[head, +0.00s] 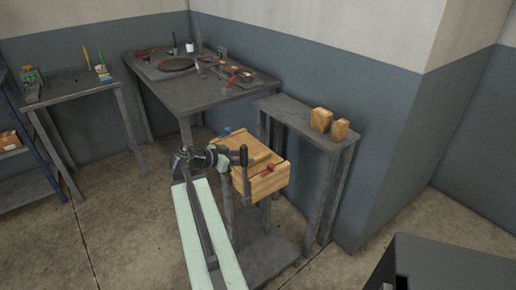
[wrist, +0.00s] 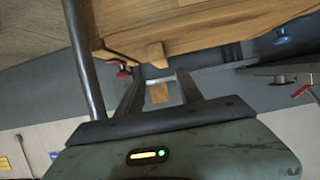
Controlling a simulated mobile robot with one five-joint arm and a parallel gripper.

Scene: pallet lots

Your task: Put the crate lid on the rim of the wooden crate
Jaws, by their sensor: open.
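The wooden crate (head: 268,185) sits on a small dark stand in the middle of the head view. A flat plank piece, which looks like the crate lid (head: 256,148), lies across its top; I cannot tell whether it sits flush on the rim all round. My gripper (head: 234,158) is at the left side of the crate and hides part of it. In the wrist view, my gripper (wrist: 159,80) is open. A small wooden block (wrist: 157,54) sticks out from the large wooden surface above, close to the fingertips. The fingers do not grip it.
A narrow grey shelf table (head: 290,112) stands behind the crate, with two wooden blocks (head: 321,120) on it. A workbench (head: 190,95) with tools is further back. A dark box (head: 450,265) is at the lower right. The floor at left is open.

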